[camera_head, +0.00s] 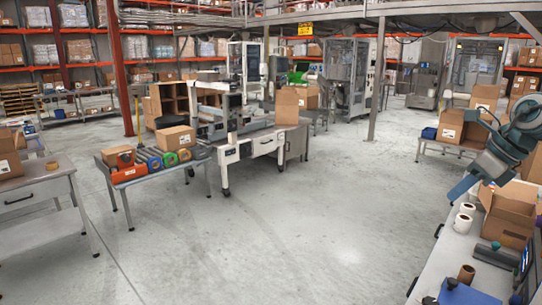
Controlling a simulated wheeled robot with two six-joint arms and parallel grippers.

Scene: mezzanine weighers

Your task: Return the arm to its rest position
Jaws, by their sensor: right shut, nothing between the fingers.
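My right arm comes in at the right edge in the head view, raised above the bench on that side. Its gripper (458,192) points down and to the left, shut and empty, near an open cardboard box (510,212). From this view I cannot tell the exact gap between the gripper and the box. My left arm and gripper are not in view.
The right bench (455,262) carries white rolls (463,222), a brown roll and a dark device. A roller table (140,178) with a box stands left of a large white machine (250,140). The grey floor (300,235) in the middle is clear.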

